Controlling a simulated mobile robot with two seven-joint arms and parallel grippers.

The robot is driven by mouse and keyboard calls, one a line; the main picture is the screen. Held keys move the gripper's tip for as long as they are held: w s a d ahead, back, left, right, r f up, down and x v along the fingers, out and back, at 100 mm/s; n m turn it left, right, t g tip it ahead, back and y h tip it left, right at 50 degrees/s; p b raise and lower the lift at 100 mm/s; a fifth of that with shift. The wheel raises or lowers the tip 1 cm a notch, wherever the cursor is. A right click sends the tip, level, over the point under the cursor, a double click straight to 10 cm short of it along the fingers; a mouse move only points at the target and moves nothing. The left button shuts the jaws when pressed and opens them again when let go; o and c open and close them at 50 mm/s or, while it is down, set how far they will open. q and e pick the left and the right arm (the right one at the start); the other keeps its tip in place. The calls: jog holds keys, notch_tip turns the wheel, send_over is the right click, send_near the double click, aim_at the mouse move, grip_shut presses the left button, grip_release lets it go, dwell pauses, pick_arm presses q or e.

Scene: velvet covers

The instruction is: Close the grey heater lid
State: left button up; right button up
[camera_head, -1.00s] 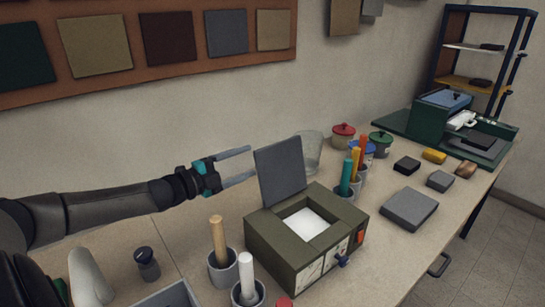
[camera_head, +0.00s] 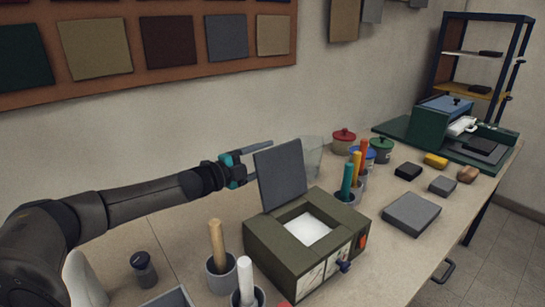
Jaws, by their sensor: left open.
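The grey heater lid (camera_head: 281,176) stands raised, close to upright, at the back edge of the olive-green heater box (camera_head: 281,254). The box's top opening shows a white inside. My left gripper (camera_head: 256,162) is open, at the left of the lid and partly behind it. Its upper finger reaches to the lid's top edge, and the end of its lower finger is hidden by the lid. I cannot tell whether it touches the lid. My right gripper is not in view.
Cups with wooden and white rods (camera_head: 217,240) stand left of the heater. A cup of coloured rods (camera_head: 347,180), a clear glass (camera_head: 312,155) and lidded pots (camera_head: 343,141) stand behind it. A grey block (camera_head: 411,213) lies to the right on clear table.

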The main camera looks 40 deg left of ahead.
pick_arm(q)
jog(key=shift+x, duration=1.15)
grip_shut()
dwell(0.9)
